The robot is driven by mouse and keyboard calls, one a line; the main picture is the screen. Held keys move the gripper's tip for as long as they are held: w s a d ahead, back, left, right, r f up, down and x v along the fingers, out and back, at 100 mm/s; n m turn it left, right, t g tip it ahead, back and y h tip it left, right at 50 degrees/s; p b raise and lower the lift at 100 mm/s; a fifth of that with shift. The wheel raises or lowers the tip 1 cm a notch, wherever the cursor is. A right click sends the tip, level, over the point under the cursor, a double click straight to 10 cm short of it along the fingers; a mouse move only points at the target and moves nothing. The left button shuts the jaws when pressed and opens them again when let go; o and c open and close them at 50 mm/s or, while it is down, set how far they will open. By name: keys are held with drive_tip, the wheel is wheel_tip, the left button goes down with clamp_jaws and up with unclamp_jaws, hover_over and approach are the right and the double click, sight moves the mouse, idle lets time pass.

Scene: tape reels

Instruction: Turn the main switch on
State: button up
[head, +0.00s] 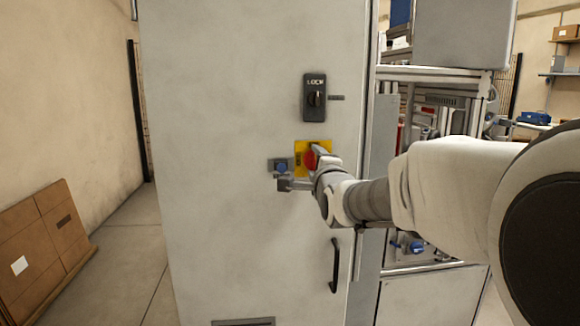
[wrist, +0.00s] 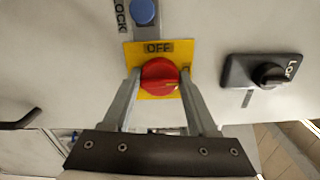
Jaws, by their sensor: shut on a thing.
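The main switch is a red rotary knob (head: 310,160) on a square yellow plate (head: 299,147), mounted on the grey cabinet door (head: 230,90). In the wrist view the knob (wrist: 159,74) sits below an "OFF" label on the plate (wrist: 132,54). A light mark on the knob lies toward its right side. Another label at the plate's right edge is mostly hidden by a finger. My gripper (wrist: 161,80) is shut on the knob, one finger on each side. In the head view my wrist and fingers cover part of the knob and plate.
A black lock plate (head: 314,98) with a knob is above the switch. A blue button (head: 282,167) on a grey plate is just left of it. A dark door handle (head: 335,266) is below. Machinery stands right of the cabinet; cardboard (head: 50,245) leans at left.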

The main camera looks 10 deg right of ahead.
drive_tip(key=shift+r+m, duration=0.1)
drive_tip(key=shift+m, duration=0.3)
drive_tip(key=o, duration=1.4)
